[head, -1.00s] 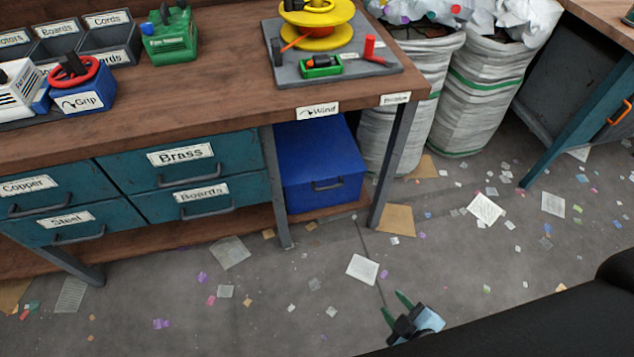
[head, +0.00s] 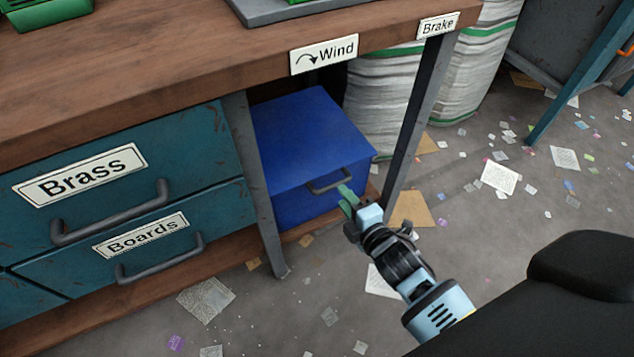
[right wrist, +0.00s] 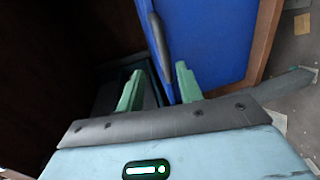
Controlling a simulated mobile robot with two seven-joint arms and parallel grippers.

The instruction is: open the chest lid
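The blue chest (head: 308,145) sits on the low shelf under the workbench, and its lid (head: 305,128) is down. A dark bar handle (head: 330,182) is on its front; it also shows in the right wrist view (right wrist: 158,45). My right gripper (head: 347,195) is at the chest's front, close to the handle. In the right wrist view its green fingers (right wrist: 159,85) are spread apart. The handle appears between and beyond their tips; I cannot tell whether they touch it. My left gripper is not in view.
The bench top (head: 190,45) overhangs the chest. Bench legs stand to its left (head: 255,185) and right (head: 412,110). Teal drawers (head: 115,175) are to the left, and white sacks (head: 470,85) stand behind right. Paper scraps litter the open floor.

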